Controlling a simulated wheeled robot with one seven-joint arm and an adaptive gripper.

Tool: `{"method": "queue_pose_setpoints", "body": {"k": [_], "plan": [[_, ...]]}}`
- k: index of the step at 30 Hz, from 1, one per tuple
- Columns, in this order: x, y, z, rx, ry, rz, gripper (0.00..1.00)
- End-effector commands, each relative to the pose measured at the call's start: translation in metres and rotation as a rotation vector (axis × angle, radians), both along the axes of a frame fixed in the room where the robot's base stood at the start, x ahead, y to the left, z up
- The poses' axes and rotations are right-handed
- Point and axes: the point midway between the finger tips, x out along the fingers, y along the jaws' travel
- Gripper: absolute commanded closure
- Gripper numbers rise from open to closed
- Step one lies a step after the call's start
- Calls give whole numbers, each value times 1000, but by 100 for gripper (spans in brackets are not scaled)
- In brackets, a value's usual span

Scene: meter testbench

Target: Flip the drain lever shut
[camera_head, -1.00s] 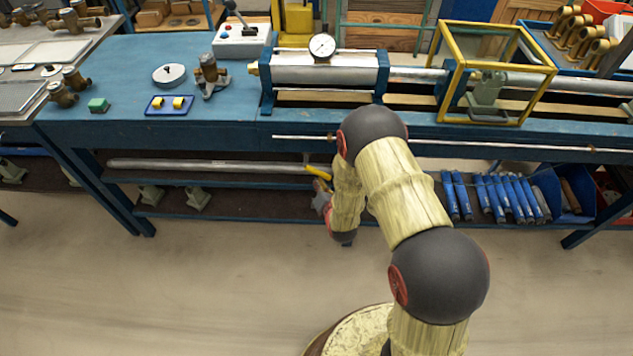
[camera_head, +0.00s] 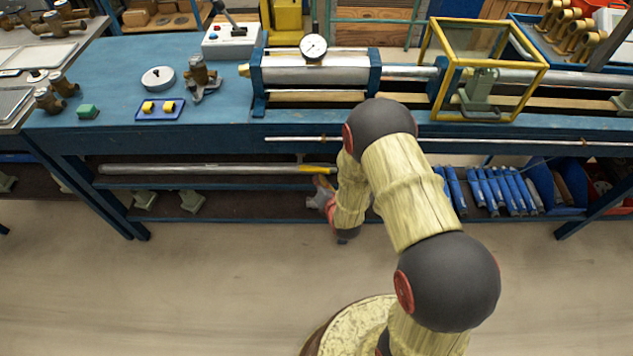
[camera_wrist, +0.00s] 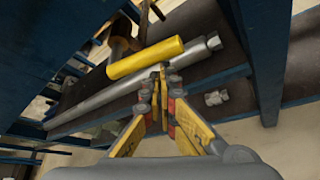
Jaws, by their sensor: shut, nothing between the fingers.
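The drain lever is a yellow handle (camera_head: 318,169) at the right end of the grey pipe (camera_head: 200,169) under the bench. In the wrist view the yellow handle (camera_wrist: 146,58) lies close beside the pipe (camera_wrist: 110,98) and roughly along it. My gripper (camera_wrist: 160,74) is shut and empty, its fingertips just below the handle, over the pipe. I cannot tell whether they touch either. In the head view my gripper (camera_head: 324,183) is just below the handle, partly hidden by my arm. The lever's pivot is not clear.
The blue bench top (camera_head: 110,70) lies above the pipe, with a thin rod (camera_head: 300,139) along its front. A dark lower shelf (camera_head: 240,206) runs beneath. A blue post (camera_wrist: 258,60) rises right of the gripper in the wrist view.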

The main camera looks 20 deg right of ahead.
Motion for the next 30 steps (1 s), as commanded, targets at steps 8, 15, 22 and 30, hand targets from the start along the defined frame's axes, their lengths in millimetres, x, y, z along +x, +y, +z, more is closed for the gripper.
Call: {"method": "queue_pose_setpoints", "body": {"k": [8, 15, 22, 30], "plan": [[1, -2, 6, 0, -3, -1, 100], [1, -2, 6, 0, -3, -1, 100], [1, -2, 6, 0, -3, -1, 100], [9, -2, -12, 0, -2, 0, 100]]}}
